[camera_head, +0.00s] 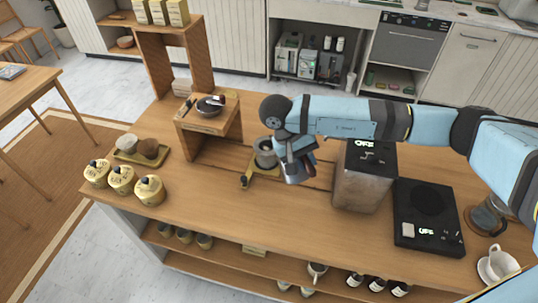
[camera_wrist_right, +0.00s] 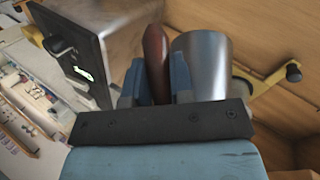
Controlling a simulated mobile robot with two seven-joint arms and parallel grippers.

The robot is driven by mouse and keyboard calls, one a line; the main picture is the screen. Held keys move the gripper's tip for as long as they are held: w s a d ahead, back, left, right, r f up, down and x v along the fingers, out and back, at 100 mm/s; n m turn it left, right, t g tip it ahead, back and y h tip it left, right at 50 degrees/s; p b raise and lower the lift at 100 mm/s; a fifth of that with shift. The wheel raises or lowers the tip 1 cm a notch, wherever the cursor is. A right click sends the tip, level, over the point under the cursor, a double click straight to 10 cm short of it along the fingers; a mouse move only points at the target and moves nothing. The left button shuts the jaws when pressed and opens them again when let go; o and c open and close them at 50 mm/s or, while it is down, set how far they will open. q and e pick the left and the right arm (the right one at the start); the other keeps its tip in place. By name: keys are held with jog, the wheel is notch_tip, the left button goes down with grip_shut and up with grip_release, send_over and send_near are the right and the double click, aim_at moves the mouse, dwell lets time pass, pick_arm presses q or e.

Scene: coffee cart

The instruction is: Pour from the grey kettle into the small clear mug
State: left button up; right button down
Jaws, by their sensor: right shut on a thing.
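My right gripper (camera_head: 297,150) is over the middle of the counter, shut on the brown handle (camera_wrist_right: 155,55) of the grey kettle. The kettle's plain metal body (camera_wrist_right: 203,65) shows beside the handle in the right wrist view. In the head view the metal body (camera_head: 293,174) hangs under the gripper and looks tilted. A small grey vessel (camera_head: 265,155) stands on a yellow stand just left of it; I cannot tell whether it is clear. A clear glass vessel with a handle (camera_head: 485,217) stands at the right end. My left gripper is not in view.
A metal box machine (camera_head: 362,178) stands right of the gripper, with a black scale-like device (camera_head: 428,215) beyond it. A wooden stand (camera_head: 208,125) and yellow canisters (camera_head: 122,180) are on the left. A white cup and saucer (camera_head: 497,266) sit front right. The front counter is clear.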

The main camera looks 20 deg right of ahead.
jog(key=shift+s+d+f+t+b, duration=0.15)
jog(key=shift+f+t+b, duration=0.15)
jog(key=shift+f+b, duration=0.3)
jog(key=shift+s+a+f+t+b, duration=0.15)
jog(key=shift+f+t+b, duration=0.2)
jog(key=shift+b, duration=0.35)
jog(key=shift+r, duration=0.1)
jog(key=shift+w+r+g, duration=0.15)
jog(key=shift+r+g, duration=0.15)
jog(key=shift+g, duration=0.05)
jog(key=shift+r, duration=0.1)
jog(key=shift+w+r, duration=0.15)
jog(key=shift+r, duration=0.2)
jog(key=shift+r+g, duration=0.1)
jog(key=shift+g, duration=0.2)
